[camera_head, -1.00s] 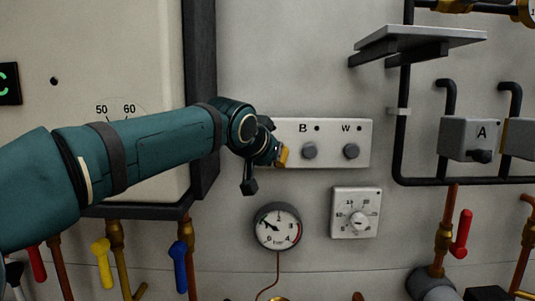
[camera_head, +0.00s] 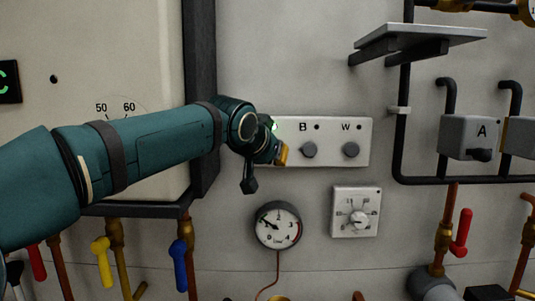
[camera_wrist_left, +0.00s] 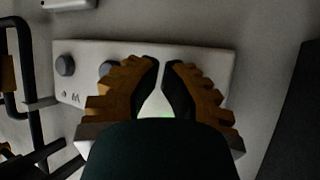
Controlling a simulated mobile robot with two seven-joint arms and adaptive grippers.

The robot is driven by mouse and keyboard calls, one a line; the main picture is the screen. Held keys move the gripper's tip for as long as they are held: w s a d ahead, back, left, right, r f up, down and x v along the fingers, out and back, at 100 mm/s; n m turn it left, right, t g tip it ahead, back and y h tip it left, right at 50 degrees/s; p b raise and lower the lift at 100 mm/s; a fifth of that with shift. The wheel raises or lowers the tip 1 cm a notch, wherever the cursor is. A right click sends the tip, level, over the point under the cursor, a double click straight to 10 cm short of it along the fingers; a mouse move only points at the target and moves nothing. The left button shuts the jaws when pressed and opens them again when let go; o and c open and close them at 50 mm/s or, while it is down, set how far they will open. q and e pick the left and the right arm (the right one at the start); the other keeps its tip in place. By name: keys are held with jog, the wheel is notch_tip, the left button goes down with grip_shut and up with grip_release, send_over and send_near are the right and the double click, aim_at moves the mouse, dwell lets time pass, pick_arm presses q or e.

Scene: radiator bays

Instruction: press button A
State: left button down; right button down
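The white button panel (camera_head: 335,142) is on the wall, with grey button B (camera_head: 309,150) and grey button W (camera_head: 351,151). My left gripper (camera_head: 281,155) is at the panel's left end, left of B, covering that part; no button labelled A can be seen there. A green light (camera_head: 274,126) glows beside the gripper. In the left wrist view the left gripper (camera_wrist_left: 160,64) has its fingertips nearly together with nothing visible held, in front of the panel (camera_wrist_left: 85,86). Whether the tips touch a button is hidden. My right gripper is not in view.
A grey box marked A (camera_head: 470,138) with a dark knob is on the wall at right. A shelf (camera_head: 417,43) juts out above the panel. A gauge (camera_head: 278,226) and a dial (camera_head: 356,212) are below. Pipes with coloured valve levers run along the bottom.

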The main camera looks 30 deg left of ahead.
pick_arm(q)
jog(key=s+d+b, duration=0.1)
jog(key=s+d, duration=0.1)
jog(key=s, duration=0.1)
jog(key=s+d+b, duration=0.1)
jog(key=s, duration=0.1)
jog(key=shift+b, duration=0.3)
dwell(0.7)
